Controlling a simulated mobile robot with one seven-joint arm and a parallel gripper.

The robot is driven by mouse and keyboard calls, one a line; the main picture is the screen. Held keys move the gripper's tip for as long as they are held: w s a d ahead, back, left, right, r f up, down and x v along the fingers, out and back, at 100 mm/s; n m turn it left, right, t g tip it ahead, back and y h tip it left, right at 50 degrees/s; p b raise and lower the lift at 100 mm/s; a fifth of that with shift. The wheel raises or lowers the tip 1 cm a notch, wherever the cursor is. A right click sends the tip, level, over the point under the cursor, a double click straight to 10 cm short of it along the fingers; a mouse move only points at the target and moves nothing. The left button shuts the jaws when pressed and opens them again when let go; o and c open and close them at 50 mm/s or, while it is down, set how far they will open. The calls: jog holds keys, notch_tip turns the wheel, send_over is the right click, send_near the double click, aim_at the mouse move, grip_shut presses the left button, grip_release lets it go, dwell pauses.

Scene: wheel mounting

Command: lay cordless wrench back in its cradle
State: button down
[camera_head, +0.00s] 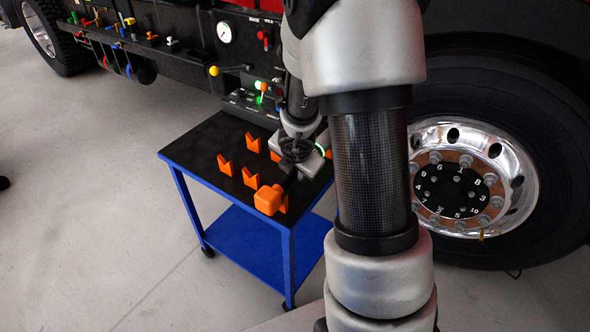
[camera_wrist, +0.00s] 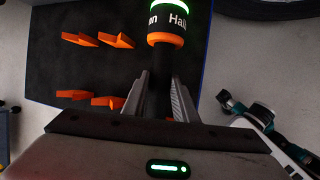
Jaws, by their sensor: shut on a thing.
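My gripper (camera_wrist: 158,100) is shut on the black handle, one finger on each side. Orange forked cradle holders (camera_head: 225,165) stand on the black tabletop; in the wrist view several holders (camera_wrist: 80,40) lie left of the wrench. My gripper hides part of the wrench and tabletop. I cannot tell whether the wrench touches a holder.
The blue cart (camera_head: 182,185) with a black top stands beside the truck's control panel (camera_head: 225,60). A large truck wheel (camera_head: 470,180) with a numbered black hub is at the right. Grey floor (camera_head: 80,200) to the left of the cart is clear.

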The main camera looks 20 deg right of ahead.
jog(key=shift+w+f, duration=0.1)
jog(key=shift+f, duration=0.05)
jog(key=c, duration=1.5)
grip_release()
jog(key=shift+o, duration=0.8)
jog(key=shift+s+f, duration=0.1)
jog(key=shift+s, duration=0.1)
jog(key=p+v, duration=1)
jog(key=v, duration=0.7)
jog(key=shift+r+p, duration=0.25)
jog(key=shift+p, duration=0.15)
